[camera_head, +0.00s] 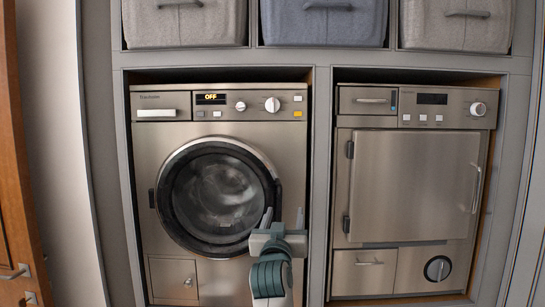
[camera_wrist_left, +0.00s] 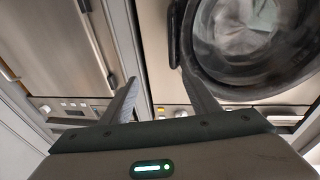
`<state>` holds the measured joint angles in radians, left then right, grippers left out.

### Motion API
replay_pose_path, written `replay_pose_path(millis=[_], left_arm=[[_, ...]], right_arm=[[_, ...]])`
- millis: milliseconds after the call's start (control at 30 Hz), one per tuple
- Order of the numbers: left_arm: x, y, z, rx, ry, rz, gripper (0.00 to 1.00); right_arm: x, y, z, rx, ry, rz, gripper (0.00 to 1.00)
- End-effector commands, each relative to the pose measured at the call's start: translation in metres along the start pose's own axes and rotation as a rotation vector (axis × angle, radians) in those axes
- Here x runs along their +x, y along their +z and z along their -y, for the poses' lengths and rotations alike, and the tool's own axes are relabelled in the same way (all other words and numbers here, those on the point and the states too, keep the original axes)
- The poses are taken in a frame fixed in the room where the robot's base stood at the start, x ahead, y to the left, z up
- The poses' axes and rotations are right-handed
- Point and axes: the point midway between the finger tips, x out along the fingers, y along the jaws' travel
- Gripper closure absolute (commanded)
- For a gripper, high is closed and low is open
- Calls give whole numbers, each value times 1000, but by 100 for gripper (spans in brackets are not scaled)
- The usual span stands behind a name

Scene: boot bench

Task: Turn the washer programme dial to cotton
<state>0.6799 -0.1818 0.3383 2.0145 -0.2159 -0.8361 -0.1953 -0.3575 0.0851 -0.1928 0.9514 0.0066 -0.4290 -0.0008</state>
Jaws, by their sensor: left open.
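The washer (camera_head: 150,190) is on the left in the head view, with its display (camera_head: 211,98) reading OFF. Its round programme dial (camera_head: 272,104) is at the upper right of the panel, right of a smaller knob (camera_head: 240,106). My left gripper (camera_head: 284,217) is in front of the washer's lower right side, below the dial and apart from it. Its fingers are spread with nothing between them. In the left wrist view the open fingers (camera_wrist_left: 158,80) point up, and the dial (camera_wrist_left: 188,112) shows small beside the right finger, partly hidden. My right gripper is not in view.
The washer's round glass door (camera_head: 215,198) is shut, left of my gripper. A second machine (camera_head: 405,185) with its own knob (camera_head: 478,109) stands to the right, past a grey divider (camera_head: 319,200). Fabric bins (camera_head: 322,25) sit on the shelf above.

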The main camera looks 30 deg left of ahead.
Motion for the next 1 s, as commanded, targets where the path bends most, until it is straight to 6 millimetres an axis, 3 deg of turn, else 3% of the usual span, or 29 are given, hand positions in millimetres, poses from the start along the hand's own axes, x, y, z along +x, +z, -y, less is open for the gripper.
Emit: replay_pose_path(millis=[33,100,200,333,500,1000], left_arm=[[12,-51,3,-26,-19,-46,44],[23,-96,8,-54,-42,-97,44],[33,-150,15,-84,-71,-158,44],[40,-195,21,-113,-95,-208,44],[42,-216,25,-126,-107,-233,44],[41,-217,25,-126,-107,-234,44]], right_arm=[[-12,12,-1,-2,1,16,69],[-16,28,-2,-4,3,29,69],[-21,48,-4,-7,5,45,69],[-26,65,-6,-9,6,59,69],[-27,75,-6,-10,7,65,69],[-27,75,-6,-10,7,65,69]])
